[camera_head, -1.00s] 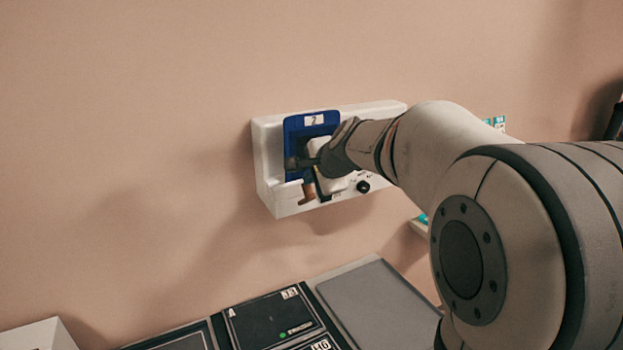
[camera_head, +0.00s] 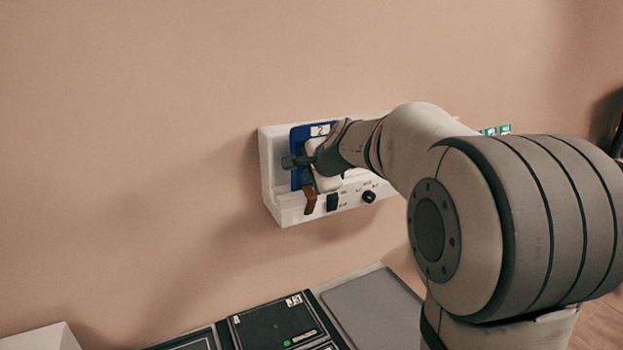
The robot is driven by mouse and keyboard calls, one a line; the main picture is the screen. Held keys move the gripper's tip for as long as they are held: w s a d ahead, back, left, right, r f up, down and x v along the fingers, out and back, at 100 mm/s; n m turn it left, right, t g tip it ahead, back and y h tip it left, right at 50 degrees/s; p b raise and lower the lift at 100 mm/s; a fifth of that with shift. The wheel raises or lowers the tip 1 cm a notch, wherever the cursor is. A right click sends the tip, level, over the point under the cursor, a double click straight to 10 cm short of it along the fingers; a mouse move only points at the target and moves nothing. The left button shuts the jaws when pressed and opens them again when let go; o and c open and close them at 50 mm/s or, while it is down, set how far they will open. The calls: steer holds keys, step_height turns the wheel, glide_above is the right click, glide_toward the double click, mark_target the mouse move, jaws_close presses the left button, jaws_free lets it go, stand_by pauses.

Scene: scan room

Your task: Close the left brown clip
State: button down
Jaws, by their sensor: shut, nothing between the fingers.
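A brown clip (camera_head: 310,200) sits at the lower left of a white wall-mounted box (camera_head: 290,209), below a blue panel (camera_head: 298,177) labelled 2. The clip appears tilted, its upper part running up behind my gripper. My gripper (camera_head: 288,161) is shut and empty in front of the blue panel, above the brown clip. Its tip points left. I cannot tell whether it touches the clip or the panel. My arm and wrist hide the right part of the box, so no other clip shows.
A black switch (camera_head: 332,202) and a black knob (camera_head: 369,196) are on the box, right of the clip. Below stand dark panels (camera_head: 277,323) and a grey tray-like surface (camera_head: 371,306). A white box corner (camera_head: 42,338) shows at bottom left. The wall at left is clear.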

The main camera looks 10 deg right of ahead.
steer(key=shift+w, duration=0.2)
steer(key=shift+s+f, duration=0.1)
stand_by(0.4)
steer(key=shift+s+f+b, duration=0.25)
steer(key=shift+s+b, duration=0.05)
steer(key=shift+b, duration=0.2)
steer(key=shift+s+d+f, duration=0.1)
steer(key=shift+s+f, duration=0.05)
steer(key=shift+s, duration=0.3)
steer(key=s+d+r, duration=0.2)
steer(key=s+r, duration=0.5)
steer(key=r, duration=0.5)
steer(key=shift+r+p, duration=0.25)
steer(key=shift+p, duration=0.1)
